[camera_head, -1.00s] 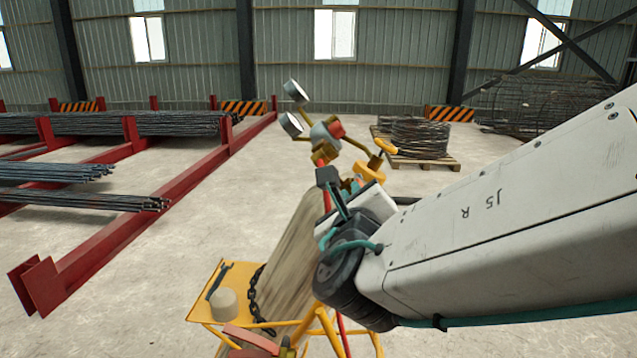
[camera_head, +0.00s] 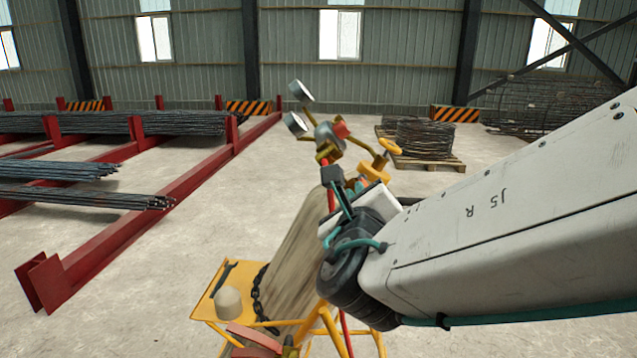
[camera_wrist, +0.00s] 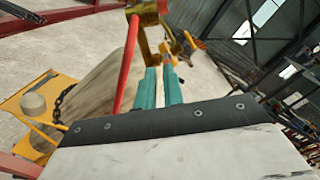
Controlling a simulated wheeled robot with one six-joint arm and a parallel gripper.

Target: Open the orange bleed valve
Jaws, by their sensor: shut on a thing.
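An upright assembly of yellow fittings with two round gauges (camera_head: 300,92) stands at the middle of the head view. A yellow-orange ring-shaped handle (camera_head: 391,146) sits on its right arm. In the wrist view a small orange part (camera_wrist: 166,50), which looks like the bleed valve's handle, is at the tips of my gripper's teal fingers (camera_wrist: 160,70). My gripper is shut on it. In the head view my gripper (camera_head: 362,184) is largely hidden by my wrist, so the grip itself does not show clearly.
A red hose (camera_wrist: 127,62) runs down close left of my fingers. A yellow tray (camera_head: 210,302) holds a wrench and a pale cup-like piece. Red rebar racks (camera_head: 150,215) stand left.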

